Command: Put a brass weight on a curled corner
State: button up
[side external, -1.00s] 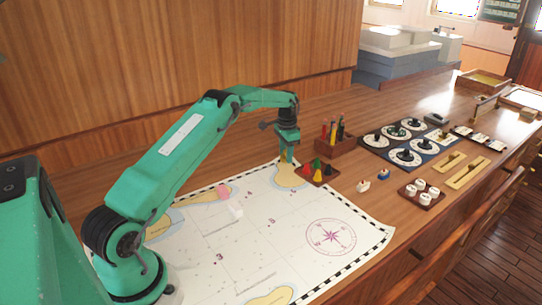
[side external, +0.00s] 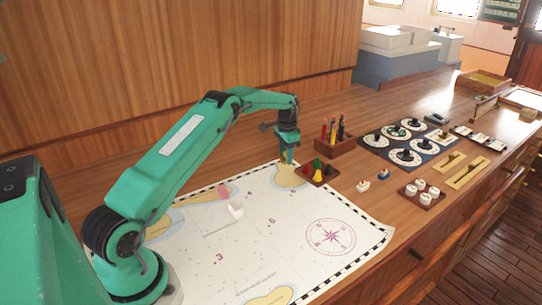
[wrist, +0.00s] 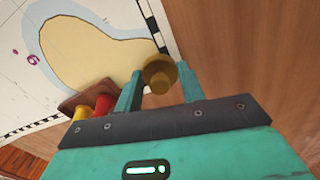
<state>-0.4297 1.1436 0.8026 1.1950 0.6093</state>
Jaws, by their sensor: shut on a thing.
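My gripper (side external: 288,159) is at the far corner of the chart, its fingers pointing down. In the wrist view my gripper (wrist: 158,86) is shut on a small round brass weight (wrist: 157,72), with one finger on each side of it. The white chart (side external: 285,215) lies on the wooden counter, with a checkered border and tan land shapes. In the wrist view the weight overlaps the chart's border near a tan patch (wrist: 90,50). The corner itself is hidden behind the weight and fingers. I cannot tell whether the weight touches the chart.
A small tray with red, green and yellow pieces (side external: 318,172) stands close right of my gripper. A pencil box (side external: 334,146) is behind it. Dial panels (side external: 404,147) stand farther right.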

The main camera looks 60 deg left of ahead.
jog(key=shift+f, duration=0.1)
dwell(0.3)
jog(key=o, duration=1.2)
jog(key=shift+r, duration=3.9)
jog(key=shift+r, duration=0.1)
